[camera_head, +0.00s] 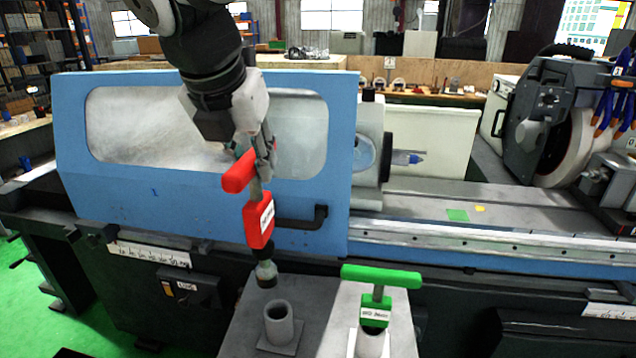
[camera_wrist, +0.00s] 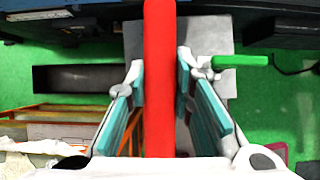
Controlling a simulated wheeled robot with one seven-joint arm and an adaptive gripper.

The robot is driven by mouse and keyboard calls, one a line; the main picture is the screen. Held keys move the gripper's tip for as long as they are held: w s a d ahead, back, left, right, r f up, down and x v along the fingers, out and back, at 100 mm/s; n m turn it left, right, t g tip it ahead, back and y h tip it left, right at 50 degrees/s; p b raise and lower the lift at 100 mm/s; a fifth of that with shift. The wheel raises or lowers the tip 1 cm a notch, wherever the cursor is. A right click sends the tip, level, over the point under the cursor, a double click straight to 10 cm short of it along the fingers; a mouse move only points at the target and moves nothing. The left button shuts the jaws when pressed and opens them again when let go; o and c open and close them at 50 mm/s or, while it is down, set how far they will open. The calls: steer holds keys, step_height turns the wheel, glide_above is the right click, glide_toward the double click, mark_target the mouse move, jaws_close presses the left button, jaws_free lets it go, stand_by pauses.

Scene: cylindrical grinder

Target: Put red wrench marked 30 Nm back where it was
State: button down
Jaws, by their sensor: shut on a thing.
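The red wrench (camera_head: 259,222) has a T-handle, a red body with a white label too small to read, and a socket end pointing down. My gripper (camera_head: 256,160) is shut on it just below the T-handle and holds it in the air, slightly tilted. In the wrist view the red handle (camera_wrist: 159,80) runs between my two fingers (camera_wrist: 160,85). An empty grey holder tube (camera_head: 281,325) stands on the grey stand (camera_head: 240,330), below and slightly right of the socket end. The green wrench (camera_head: 378,295) stands upright in the holder beside it.
The blue machine guard (camera_head: 200,205) with its window and dark handle (camera_head: 302,218) is close behind the wrench. The machine bed (camera_head: 440,205) extends right. The green wrench's T-handle rises to the right of the empty tube. In the wrist view, an orange-framed bin (camera_wrist: 60,125) is at lower left.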

steer(key=w+f+b, duration=0.2)
steer(key=f, duration=1)
steer(key=w+f+b, duration=0.2)
steer(key=w+f, duration=0.1)
steer(key=f, duration=0.8)
steer(key=shift+f+b, duration=0.3)
steer(key=shift+f, duration=0.25)
steer(key=c, duration=1.4)
jaws_free()
steer(key=shift+c, duration=0.2)
steer(key=shift+o, duration=0.2)
steer(key=shift+r, duration=0.1)
